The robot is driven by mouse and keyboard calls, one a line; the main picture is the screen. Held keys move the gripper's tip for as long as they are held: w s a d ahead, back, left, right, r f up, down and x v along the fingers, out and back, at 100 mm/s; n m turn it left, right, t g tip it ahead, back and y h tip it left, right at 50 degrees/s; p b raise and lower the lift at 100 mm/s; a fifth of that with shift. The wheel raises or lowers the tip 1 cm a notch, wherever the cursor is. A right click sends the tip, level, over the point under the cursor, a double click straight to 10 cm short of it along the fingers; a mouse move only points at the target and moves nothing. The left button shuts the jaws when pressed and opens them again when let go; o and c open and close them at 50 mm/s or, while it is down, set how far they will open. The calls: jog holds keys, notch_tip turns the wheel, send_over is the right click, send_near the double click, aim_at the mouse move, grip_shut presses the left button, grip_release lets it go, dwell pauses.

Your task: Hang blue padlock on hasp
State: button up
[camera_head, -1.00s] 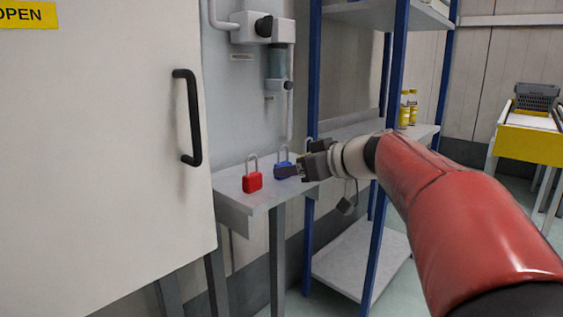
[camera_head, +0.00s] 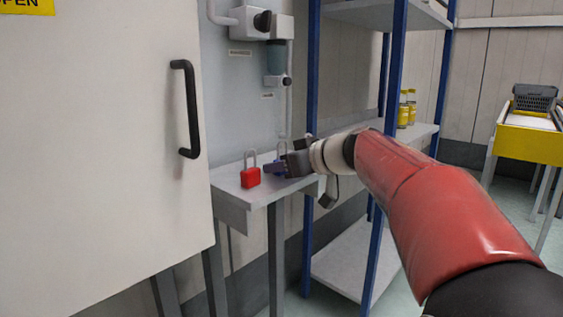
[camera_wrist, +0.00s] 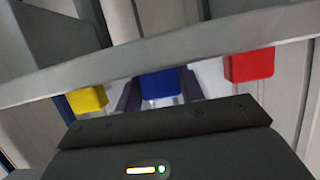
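The blue padlock (camera_head: 281,169) stands on the grey shelf (camera_head: 240,190), shackle up, and is partly covered by my gripper (camera_head: 276,168). In the wrist view the blue padlock (camera_wrist: 161,84) shows between my two dark fingers (camera_wrist: 160,92), one on each side. The fingers look open around it; whether they touch it is unclear. The red padlock (camera_head: 250,177) stands to its left and also shows in the wrist view (camera_wrist: 250,65).
A yellow padlock (camera_wrist: 87,102) stands on the other side of the blue one. A white door with a black handle (camera_head: 190,110) is at left. A blue-posted rack (camera_head: 312,70) stands close behind my gripper. Yellow bottles (camera_head: 406,108) are farther right.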

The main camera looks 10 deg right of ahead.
jog(key=shift+s+r+p, duration=0.1)
jog(key=shift+r+p, duration=1.25)
jog(key=shift+r, duration=1.2)
jog(key=shift+s+d+f+b, duration=0.2)
jog(key=shift+s+d+b, duration=0.35)
jog(key=shift+b, duration=0.15)
jog(key=s+d+b, duration=0.4)
jog(key=s+d, duration=0.1)
jog(key=s, duration=0.2)
jog(key=shift+r, duration=0.15)
